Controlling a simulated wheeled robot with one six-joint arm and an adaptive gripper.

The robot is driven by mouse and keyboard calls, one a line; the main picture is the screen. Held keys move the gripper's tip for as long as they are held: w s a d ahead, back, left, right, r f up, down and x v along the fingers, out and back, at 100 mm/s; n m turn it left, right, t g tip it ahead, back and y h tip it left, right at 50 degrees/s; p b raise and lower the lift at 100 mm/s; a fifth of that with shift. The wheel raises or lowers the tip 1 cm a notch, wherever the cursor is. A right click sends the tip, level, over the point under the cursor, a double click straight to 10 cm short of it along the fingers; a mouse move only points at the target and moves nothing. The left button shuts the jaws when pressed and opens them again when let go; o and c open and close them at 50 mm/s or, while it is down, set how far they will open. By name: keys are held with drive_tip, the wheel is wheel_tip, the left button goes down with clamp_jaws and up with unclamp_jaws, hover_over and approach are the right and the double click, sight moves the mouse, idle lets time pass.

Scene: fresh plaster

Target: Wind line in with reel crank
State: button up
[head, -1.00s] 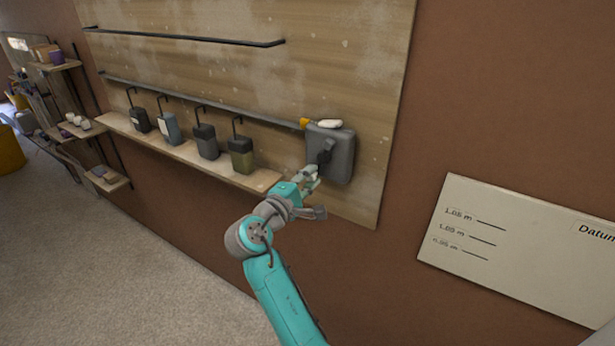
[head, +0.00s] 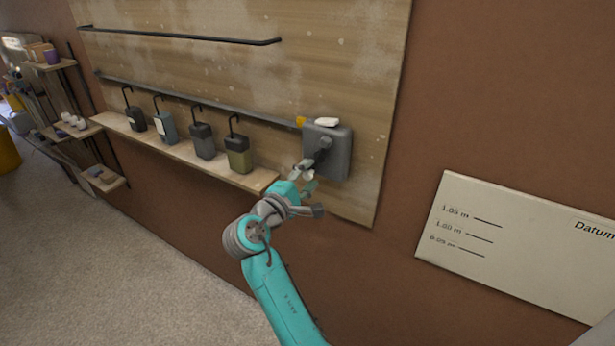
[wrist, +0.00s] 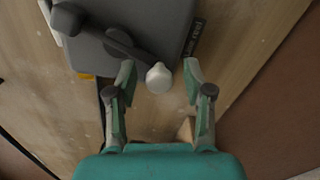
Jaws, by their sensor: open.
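The grey reel box (head: 333,150) is mounted at the lower right of the wooden wall board. Its dark crank arm (wrist: 118,43) ends in a pale rounded knob (wrist: 159,78), seen clearly in the wrist view. My gripper (wrist: 160,78) is open, with its two fingertips on either side of the knob and gaps showing between. In the head view my gripper (head: 306,176) is at the reel's lower left, and its fingers partly cover the knob. The line itself cannot be made out.
A wooden shelf (head: 255,180) left of the reel holds several small hooked containers (head: 202,140). A dark rail (head: 200,100) runs above them. A pale marked board (head: 520,245) is on the brown wall at right. Floor at lower left is clear.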

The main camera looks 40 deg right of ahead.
drive_tip(key=v, duration=1.2)
drive_tip(key=s+f+n+t+y, duration=0.2)
drive_tip(key=f+t+y, duration=0.1)
drive_tip(key=f, duration=0.5)
drive_tip(key=s+f+n+t+y, duration=0.2)
drive_tip(key=f, duration=0.5)
drive_tip(key=s+a+f+t+y, duration=0.1)
drive_tip(key=s+a+f+y, duration=0.25)
drive_tip(key=s+f, duration=0.25)
drive_tip(key=s+a+f+t+y, duration=0.1)
drive_tip(key=s+a+f+y, duration=0.1)
drive_tip(key=s+f+y, duration=0.3)
drive_tip(key=s+a+f+m+y, duration=0.1)
drive_tip(key=s+a+m+y, duration=0.25)
drive_tip(key=s, duration=1.05)
drive_tip(key=s+r+m, duration=0.3)
drive_tip(key=s+r, duration=0.1)
drive_tip(key=s, duration=0.2)
drive_tip(key=s+a+r+m+t, duration=0.1)
drive_tip(key=s+r+m, duration=0.3)
drive_tip(key=s, duration=0.2)
drive_tip(key=shift+s+t, duration=0.3)
